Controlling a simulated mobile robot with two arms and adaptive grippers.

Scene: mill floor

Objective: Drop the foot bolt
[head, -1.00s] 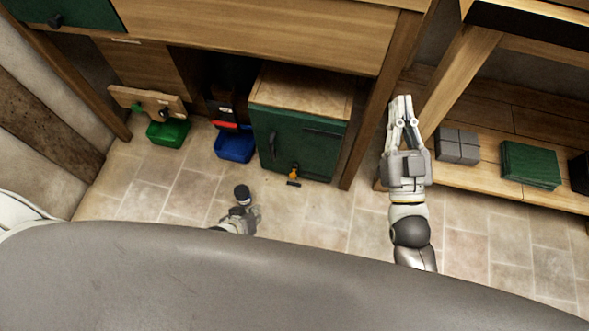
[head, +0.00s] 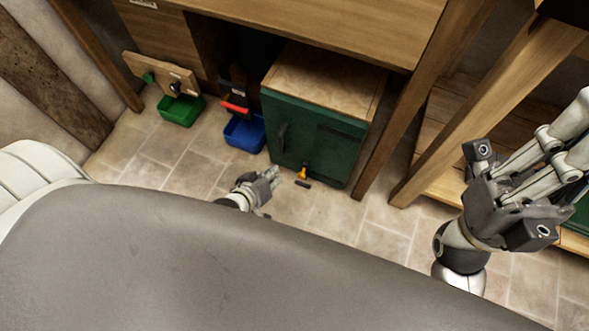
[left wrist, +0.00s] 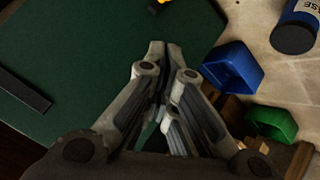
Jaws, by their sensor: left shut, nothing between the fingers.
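The green cabinet (head: 310,128) stands under the bench with its door closed. The foot bolt (head: 302,173), a small orange-yellow piece, is low on the door, with a short dark bar below it near the floor. My left gripper (head: 275,174) is shut and empty, just left of the bolt and apparently apart from it. In the left wrist view the shut fingertips (left wrist: 165,46) lie over the green door (left wrist: 90,45), and a small orange piece (left wrist: 162,3) shows at the top edge. My right gripper (head: 578,130) is at the right; its fingertips are partly cut off.
A blue bin (head: 245,133) and a green bin (head: 181,112) stand left of the cabinet. Bench legs (head: 400,130) rise on its right. A low wooden shelf (head: 440,185) lies beyond them. The tiled floor (head: 190,185) before the cabinet is clear.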

